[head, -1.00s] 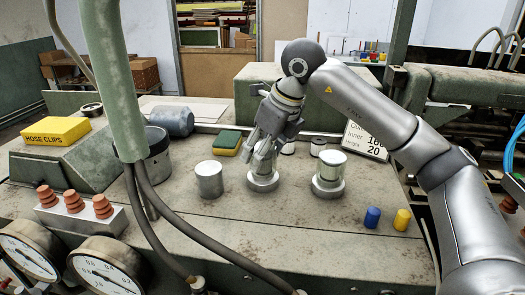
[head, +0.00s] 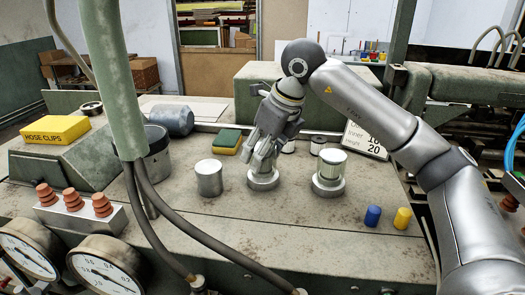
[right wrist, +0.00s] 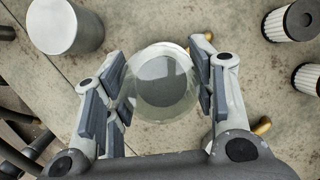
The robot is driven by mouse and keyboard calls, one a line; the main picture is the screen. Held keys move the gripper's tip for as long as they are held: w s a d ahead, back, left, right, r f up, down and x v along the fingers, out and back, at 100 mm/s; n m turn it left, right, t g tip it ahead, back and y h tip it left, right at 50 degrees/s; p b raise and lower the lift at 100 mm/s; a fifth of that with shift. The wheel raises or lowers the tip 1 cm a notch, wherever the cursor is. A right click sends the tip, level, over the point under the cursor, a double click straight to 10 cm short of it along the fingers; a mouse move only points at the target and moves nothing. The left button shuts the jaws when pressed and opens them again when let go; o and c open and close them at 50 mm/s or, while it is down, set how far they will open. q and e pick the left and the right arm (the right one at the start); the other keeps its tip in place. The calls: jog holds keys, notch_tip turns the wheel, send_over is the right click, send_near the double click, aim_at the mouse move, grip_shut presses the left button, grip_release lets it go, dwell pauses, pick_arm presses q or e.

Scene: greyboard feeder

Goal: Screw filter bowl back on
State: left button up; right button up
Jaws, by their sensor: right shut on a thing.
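My right gripper (head: 262,165) points down at a round metal base (head: 262,183) on the bench top. In the right wrist view, its fingers (right wrist: 160,92) are shut on a clear round filter bowl (right wrist: 158,62), one finger pair on each side. The bowl's round end faces the wrist camera. Brass fittings (right wrist: 262,127) stick out beside it. In the head view the fingers mostly hide the bowl, and I cannot tell how far it is seated on the base. My left gripper is not in view.
A metal cylinder (head: 209,178) stands left of the gripper. A second filter unit (head: 330,172) stands close on the right. Behind are a sponge (head: 227,141), pleated filters (right wrist: 291,20) and a sign card (head: 364,139). Blue (head: 372,216) and yellow (head: 402,218) pieces stand at the front right. Hoses cross the left.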

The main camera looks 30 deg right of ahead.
jog(key=shift+f, duration=0.15)
jog(key=o, duration=1.1)
jog(key=v, duration=1.2)
